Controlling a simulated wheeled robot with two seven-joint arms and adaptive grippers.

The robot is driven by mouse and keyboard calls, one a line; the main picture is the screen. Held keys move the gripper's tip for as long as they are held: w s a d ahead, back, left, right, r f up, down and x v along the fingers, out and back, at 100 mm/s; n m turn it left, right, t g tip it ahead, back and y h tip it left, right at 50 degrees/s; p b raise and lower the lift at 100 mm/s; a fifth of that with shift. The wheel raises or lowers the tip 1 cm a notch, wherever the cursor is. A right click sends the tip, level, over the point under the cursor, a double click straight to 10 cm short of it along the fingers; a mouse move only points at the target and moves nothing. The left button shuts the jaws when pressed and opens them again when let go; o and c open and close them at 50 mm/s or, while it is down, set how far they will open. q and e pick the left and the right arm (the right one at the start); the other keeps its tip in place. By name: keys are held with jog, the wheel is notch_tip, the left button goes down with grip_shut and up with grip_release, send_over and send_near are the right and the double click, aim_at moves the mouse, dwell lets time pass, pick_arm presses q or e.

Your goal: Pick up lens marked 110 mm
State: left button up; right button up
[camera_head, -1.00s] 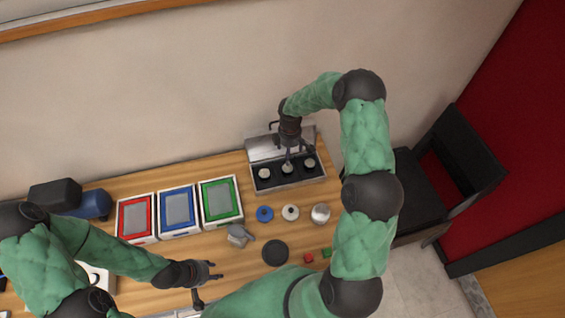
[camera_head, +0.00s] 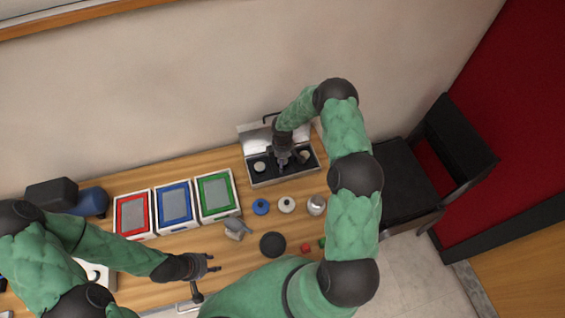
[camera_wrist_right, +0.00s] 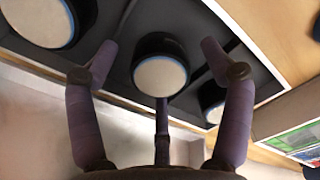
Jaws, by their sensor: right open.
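An open lens case (camera_head: 262,184) with a dark insert stands at the back right of the table. A lens (camera_head: 260,167) sits on its left and another lens (camera_head: 304,157) on its right. My right gripper (camera_head: 284,161) is over the middle, hiding the middle lens there. In the right wrist view, my right gripper's fingers (camera_wrist_right: 158,78) are spread open around the middle lens (camera_wrist_right: 160,72), apart from it. Other lenses show at the upper left (camera_wrist_right: 38,20) and right edge (camera_wrist_right: 212,98). No marking is readable. My left gripper (camera_head: 214,264) is open and empty over the table's front.
Red, blue and green framed trays (camera_head: 133,213) (camera_head: 174,205) (camera_head: 214,194) stand left of the case. A blue ring (camera_head: 261,207), a white ring (camera_head: 287,205), a metal cylinder (camera_head: 316,205) and a black disc (camera_head: 273,244) lie in front. A black chair (camera_head: 395,180) stands at right.

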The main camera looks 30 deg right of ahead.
jog(key=c, duration=1.4)
jog(key=shift+r, duration=0.2)
